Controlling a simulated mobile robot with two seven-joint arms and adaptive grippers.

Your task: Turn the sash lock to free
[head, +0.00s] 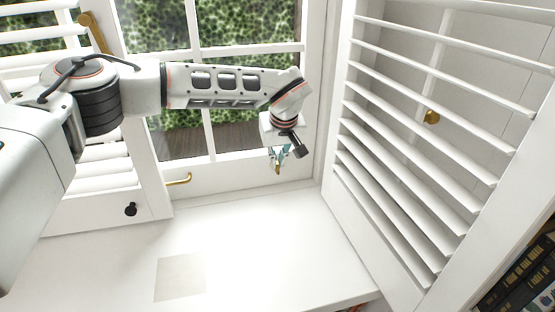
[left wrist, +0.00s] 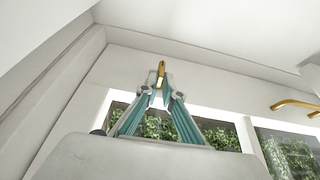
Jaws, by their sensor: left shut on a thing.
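The brass sash lock (head: 278,170) is at the lower right of the window, on the white bottom rail. Only a small part of it shows in the head view. My left gripper (head: 279,156) reaches in from the left and is shut on it. In the left wrist view the brass piece (left wrist: 161,70) sticks out between the two teal fingertips (left wrist: 159,92). The lock's base is hidden by the fingers. My right gripper is in neither view.
A second brass handle (head: 180,180) sits on the rail further left, and also in the left wrist view (left wrist: 296,104). An open louvred shutter (head: 400,150) stands close on the right. The white sill (head: 255,240) below is clear except for a pale square (head: 180,277).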

